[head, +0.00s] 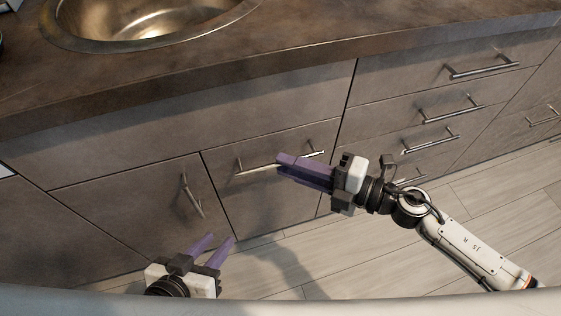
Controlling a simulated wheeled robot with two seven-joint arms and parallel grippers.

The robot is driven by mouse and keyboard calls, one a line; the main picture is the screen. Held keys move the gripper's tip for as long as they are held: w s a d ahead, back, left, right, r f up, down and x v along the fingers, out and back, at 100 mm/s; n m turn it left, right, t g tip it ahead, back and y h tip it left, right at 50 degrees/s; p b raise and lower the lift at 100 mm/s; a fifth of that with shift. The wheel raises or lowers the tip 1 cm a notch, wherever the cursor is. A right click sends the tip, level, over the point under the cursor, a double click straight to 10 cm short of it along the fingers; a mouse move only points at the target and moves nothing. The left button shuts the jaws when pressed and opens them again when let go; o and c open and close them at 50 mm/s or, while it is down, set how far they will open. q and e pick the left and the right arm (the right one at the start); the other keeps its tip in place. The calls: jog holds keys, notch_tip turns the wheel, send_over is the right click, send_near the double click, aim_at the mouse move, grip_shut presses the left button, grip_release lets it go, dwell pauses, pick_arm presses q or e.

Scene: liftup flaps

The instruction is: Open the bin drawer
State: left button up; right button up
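The grey front with a horizontal metal bar handle (254,170), below the sink, looks like the bin drawer (255,205); it appears closed, flush with its neighbours. My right gripper (279,163) comes in from the right, and its purple fingers overlap the middle of that handle and hide part of it. The fingers look close together; I cannot tell whether they touch or grip the bar. My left gripper (218,240) is low in the picture, below the handle, with its two purple fingers apart and nothing between them.
A cabinet front with an upright handle (192,196) is left of the drawer. Several drawers with bar handles (452,110) are on the right. The countertop (300,50) with a round metal sink (140,20) juts out above. The plank floor (380,255) is clear where visible.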

jog(key=shift+x, duration=1.3)
grip_shut()
jog(key=shift+s, duration=0.1)
